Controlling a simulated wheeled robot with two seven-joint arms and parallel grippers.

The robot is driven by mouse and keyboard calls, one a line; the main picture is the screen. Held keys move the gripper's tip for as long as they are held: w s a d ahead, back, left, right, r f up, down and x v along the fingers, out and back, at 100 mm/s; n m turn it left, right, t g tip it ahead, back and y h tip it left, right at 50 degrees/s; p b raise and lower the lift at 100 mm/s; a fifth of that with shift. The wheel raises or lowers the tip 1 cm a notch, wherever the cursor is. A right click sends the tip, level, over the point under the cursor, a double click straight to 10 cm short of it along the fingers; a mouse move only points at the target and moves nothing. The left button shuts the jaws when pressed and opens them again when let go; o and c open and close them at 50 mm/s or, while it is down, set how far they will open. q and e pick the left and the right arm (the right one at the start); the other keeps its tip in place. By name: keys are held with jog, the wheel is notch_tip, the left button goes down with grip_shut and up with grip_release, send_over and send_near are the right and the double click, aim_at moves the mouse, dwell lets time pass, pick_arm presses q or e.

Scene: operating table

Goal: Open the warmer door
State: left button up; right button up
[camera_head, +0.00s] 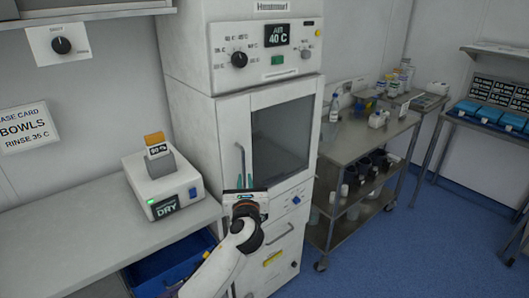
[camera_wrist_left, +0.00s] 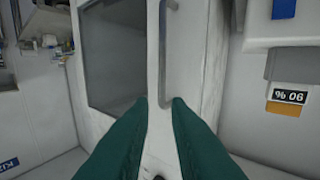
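The warmer (camera_head: 185,100) is a tall white cabinet in the head view. Its door (camera_head: 302,98) looks closed and has a dark window (camera_head: 280,138). The wrist view is upside down and shows the door (camera_wrist_left: 150,60), the window (camera_wrist_left: 115,55) and a grey vertical bar handle (camera_wrist_left: 162,55). My left gripper (camera_head: 244,148) is in front of the door's left side, with teal fingers pointing up. In the wrist view the gripper (camera_wrist_left: 159,101) is open, and the handle's near end appears between its fingertips. Contact with the handle cannot be told. My right gripper is out of view.
A counter (camera_head: 110,245) with a white drying unit (camera_head: 145,180) stands left of the warmer, above a blue bin (camera_head: 165,268). A steel trolley (camera_head: 375,140) with bottles and cups stands close on the right. Blue floor (camera_head: 400,255) is free at the front right.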

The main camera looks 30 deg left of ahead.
aim_at(243, 158)
pick_arm(q)
jog(key=x, duration=1.2)
jog(key=shift+s+a+r, duration=0.1)
jog(key=shift+s+r, duration=0.05)
jog(key=shift+r, duration=0.05)
jog(key=shift+p, duration=0.3)
grip_shut()
